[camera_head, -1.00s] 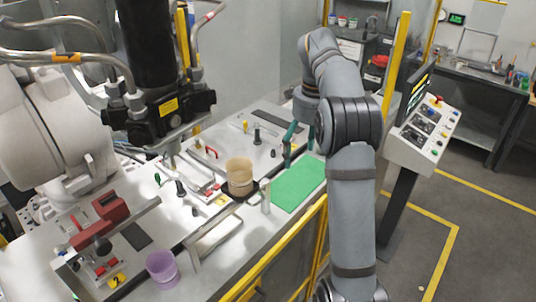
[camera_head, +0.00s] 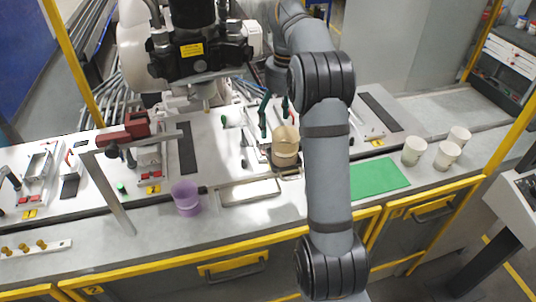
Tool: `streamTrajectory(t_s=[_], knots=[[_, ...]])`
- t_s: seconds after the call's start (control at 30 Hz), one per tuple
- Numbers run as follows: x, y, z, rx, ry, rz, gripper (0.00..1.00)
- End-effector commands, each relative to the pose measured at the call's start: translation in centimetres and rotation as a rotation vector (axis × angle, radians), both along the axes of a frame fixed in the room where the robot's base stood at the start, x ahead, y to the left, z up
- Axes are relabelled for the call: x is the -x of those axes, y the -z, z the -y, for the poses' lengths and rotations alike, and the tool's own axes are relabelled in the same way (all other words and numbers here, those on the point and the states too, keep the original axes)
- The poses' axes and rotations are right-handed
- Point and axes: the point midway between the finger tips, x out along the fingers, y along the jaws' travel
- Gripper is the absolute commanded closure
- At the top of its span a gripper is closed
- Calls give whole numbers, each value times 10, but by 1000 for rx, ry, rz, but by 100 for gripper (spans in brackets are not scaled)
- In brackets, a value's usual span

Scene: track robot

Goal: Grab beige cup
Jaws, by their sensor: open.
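The beige cup (camera_head: 285,147) stands upright on the workbench, near the middle of the view, just left of my forearm. My gripper (camera_head: 275,113) has green fingers and is open. I cannot tell whether the fingers touch the cup. Nothing shows between the fingertips.
A purple cup (camera_head: 186,198) stands to the left on the bench. A green mat (camera_head: 380,178) lies right of my forearm. Several pale cups (camera_head: 413,151) stand farther right. A dark machine head (camera_head: 200,50) hangs above the bench. A yellow-edged front rail (camera_head: 400,208) runs along the bench.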

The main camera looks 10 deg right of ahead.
Motion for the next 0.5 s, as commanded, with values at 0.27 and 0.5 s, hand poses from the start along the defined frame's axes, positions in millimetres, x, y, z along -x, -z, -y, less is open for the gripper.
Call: streamTrajectory(t_s=[0.27,0.5], knots=[[2,23,2,0,2,-2,20],[6,55,2,-1,1,-4,20]])
